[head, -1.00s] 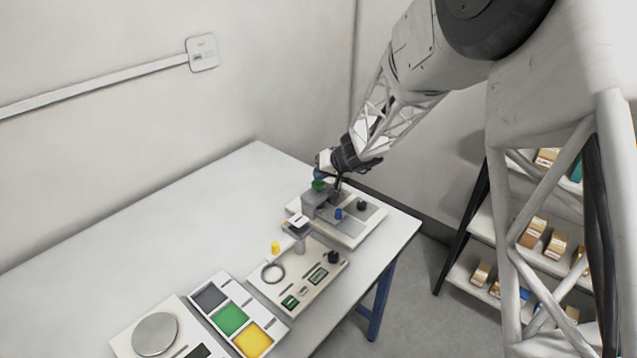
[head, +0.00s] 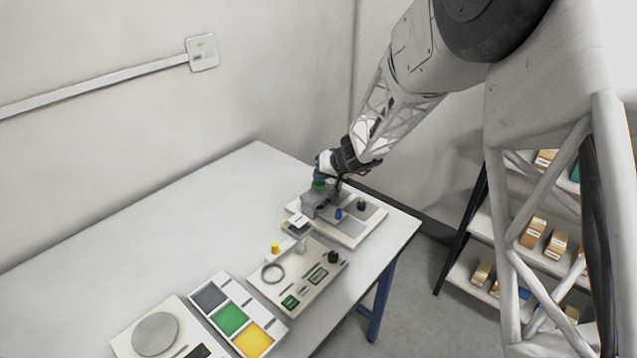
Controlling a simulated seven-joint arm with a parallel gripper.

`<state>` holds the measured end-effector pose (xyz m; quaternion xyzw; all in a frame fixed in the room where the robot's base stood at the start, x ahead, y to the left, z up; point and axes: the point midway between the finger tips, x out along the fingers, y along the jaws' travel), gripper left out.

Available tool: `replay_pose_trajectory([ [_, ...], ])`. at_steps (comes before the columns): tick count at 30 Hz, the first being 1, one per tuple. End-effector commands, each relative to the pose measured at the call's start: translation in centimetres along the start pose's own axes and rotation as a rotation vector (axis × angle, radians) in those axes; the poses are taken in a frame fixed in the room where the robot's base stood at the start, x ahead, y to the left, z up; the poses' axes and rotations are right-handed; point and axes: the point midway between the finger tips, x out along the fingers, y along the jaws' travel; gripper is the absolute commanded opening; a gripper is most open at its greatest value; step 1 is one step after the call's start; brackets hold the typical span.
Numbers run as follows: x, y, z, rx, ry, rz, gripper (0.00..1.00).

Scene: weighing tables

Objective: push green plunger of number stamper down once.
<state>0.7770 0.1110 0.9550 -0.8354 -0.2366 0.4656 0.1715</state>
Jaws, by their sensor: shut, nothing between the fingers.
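The number stamper (head: 315,205) is a grey block on a light base plate at the right end of the table. Its green plunger (head: 318,186) shows on top of the block. My gripper (head: 322,177) is shut and sits right at the plunger, just above and behind it in the head view. The fingertips are small and partly hidden, so I cannot tell whether they touch the plunger.
On the base beside the stamper are a blue knob (head: 338,214) and a black knob (head: 361,205). Nearer are a panel with a ring (head: 273,273), a colored tray (head: 222,290) and a round-plate scale (head: 155,333). The table's left part is clear.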

Motion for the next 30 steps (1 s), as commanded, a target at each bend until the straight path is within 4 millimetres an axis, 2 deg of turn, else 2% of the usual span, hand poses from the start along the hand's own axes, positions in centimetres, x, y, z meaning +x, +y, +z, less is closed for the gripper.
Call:
replay_pose_trajectory([
  [30, 0.64, 0.46, 0.48, 0.002, 0.0, 0.0, 0.0],
])
